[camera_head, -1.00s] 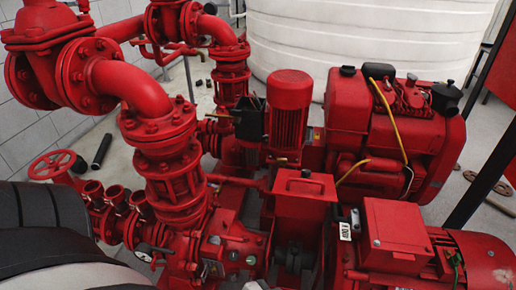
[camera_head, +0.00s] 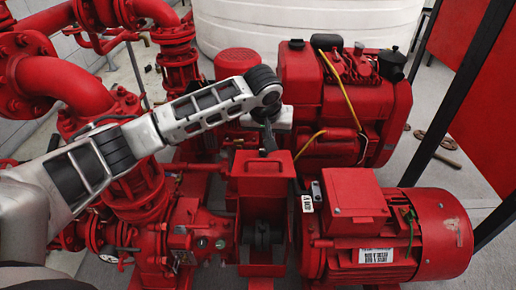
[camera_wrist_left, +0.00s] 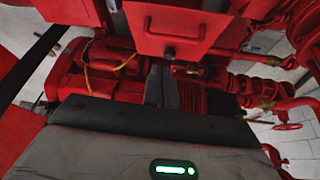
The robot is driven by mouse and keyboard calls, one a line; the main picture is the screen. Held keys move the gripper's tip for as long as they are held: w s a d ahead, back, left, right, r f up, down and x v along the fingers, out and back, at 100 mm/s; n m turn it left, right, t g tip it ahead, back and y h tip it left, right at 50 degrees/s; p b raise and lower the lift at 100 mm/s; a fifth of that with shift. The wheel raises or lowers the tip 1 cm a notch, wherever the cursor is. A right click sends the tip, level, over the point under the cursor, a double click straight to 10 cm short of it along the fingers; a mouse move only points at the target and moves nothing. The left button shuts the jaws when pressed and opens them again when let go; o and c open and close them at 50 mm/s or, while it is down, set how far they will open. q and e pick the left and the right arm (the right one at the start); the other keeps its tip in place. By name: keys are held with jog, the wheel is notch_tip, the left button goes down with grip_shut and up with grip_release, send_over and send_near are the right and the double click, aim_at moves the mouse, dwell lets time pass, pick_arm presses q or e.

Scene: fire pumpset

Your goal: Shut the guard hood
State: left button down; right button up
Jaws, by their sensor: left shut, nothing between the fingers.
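The guard hood (camera_head: 262,187) is a red box-shaped cover between the pump and the electric motor. It stands raised, with the dark coupling (camera_head: 262,235) exposed below it. My left gripper (camera_head: 268,148) is shut and empty, pointing down at the far top edge of the hood. In the left wrist view the shut fingers (camera_wrist_left: 162,88) are just below a red box face, seemingly the hood (camera_wrist_left: 165,28), with a small dark knob (camera_wrist_left: 169,52). I cannot tell whether the fingers touch it. My right gripper is not in view.
The red electric motor (camera_head: 435,235) with its terminal box (camera_head: 352,195) stands right of the hood. The pump (camera_head: 195,235) and thick pipes are left. A red diesel engine (camera_head: 310,95) and white tank (camera_head: 300,20) are behind. A dark frame post (camera_head: 460,95) stands at the right.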

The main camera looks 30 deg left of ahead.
pick_arm(q)
jog(key=a+r+n+y, duration=0.1)
jog(key=a+r, duration=0.2)
send_over(258, 168)
jog(key=f, duration=1)
jog(key=shift+w+a, duration=0.2)
jog(key=shift+w, duration=0.2)
jog(key=shift+s+d+f, duration=0.2)
jog(key=shift+s+f, duration=0.1)
jog(key=shift+s, duration=0.1)
jog(key=shift+s+f, duration=0.1)
jog(key=shift+s+d, duration=0.1)
jog(key=shift+d, duration=0.05)
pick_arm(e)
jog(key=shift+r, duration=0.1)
